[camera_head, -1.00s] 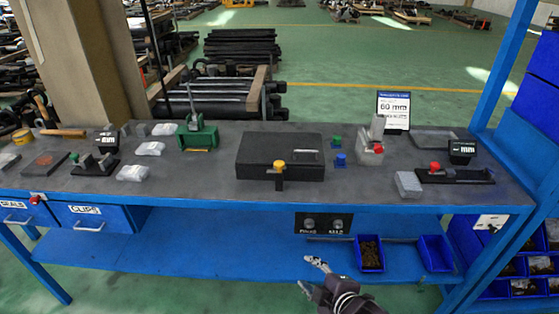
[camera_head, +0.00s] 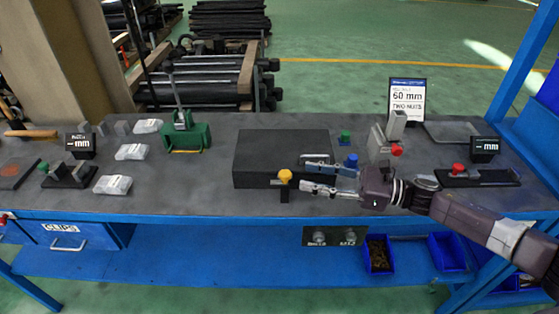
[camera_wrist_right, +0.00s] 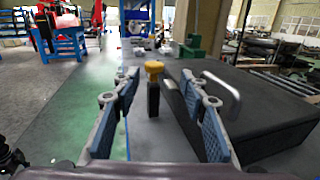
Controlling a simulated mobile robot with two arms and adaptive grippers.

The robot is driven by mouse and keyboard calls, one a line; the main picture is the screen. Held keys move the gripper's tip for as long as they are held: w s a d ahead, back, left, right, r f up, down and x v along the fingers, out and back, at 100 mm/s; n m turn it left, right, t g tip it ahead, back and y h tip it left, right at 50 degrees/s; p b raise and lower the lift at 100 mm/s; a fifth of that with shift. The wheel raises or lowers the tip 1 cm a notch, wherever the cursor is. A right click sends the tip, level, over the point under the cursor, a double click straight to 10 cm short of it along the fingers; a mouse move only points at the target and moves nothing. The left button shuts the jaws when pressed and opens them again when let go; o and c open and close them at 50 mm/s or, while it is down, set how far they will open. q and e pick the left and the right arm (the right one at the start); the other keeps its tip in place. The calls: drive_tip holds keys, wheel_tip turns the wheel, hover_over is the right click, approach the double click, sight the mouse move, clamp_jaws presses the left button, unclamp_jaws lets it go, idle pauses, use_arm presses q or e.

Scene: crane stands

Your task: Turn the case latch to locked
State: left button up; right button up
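The black case (camera_head: 265,150) lies closed on the middle of the grey bench top. It also shows at the right in the right wrist view (camera_wrist_right: 262,115). Its latch has a yellow knob (camera_head: 285,175) on a dark stem at the case's front edge; the knob shows near the middle of the wrist view (camera_wrist_right: 154,68). My right gripper (camera_head: 303,174) is open and empty, just right of the knob and pointing left. In the wrist view its two fingers (camera_wrist_right: 160,88) are spread, with the knob ahead between them, apart from both. My left gripper is not in view.
A blue knob (camera_head: 351,161) and a green one (camera_head: 345,137) stand right of the case, close to my right gripper. A green vise-like fixture (camera_head: 187,137) stands to the left. A sign (camera_head: 407,99) stands behind. The bench front is clear left of the latch.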

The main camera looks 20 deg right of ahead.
sight(285, 173)
drive_tip(key=x, duration=0.2)
drive_tip(key=p+x, duration=0.1)
drive_tip(key=x, duration=0.1)
drive_tip(key=s+r+p+x, duration=0.1)
drive_tip(key=shift+w+a, duration=0.25)
drive_tip(key=shift+a, duration=0.35)
drive_tip(key=shift+w+a+f+p, duration=0.25)
drive_tip(key=shift+w+a+p, duration=0.1)
drive_tip(key=shift+a, duration=0.2)
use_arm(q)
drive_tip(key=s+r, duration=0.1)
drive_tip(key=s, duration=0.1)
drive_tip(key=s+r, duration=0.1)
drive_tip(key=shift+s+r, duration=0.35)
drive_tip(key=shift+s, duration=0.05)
use_arm(e)
clamp_jaws()
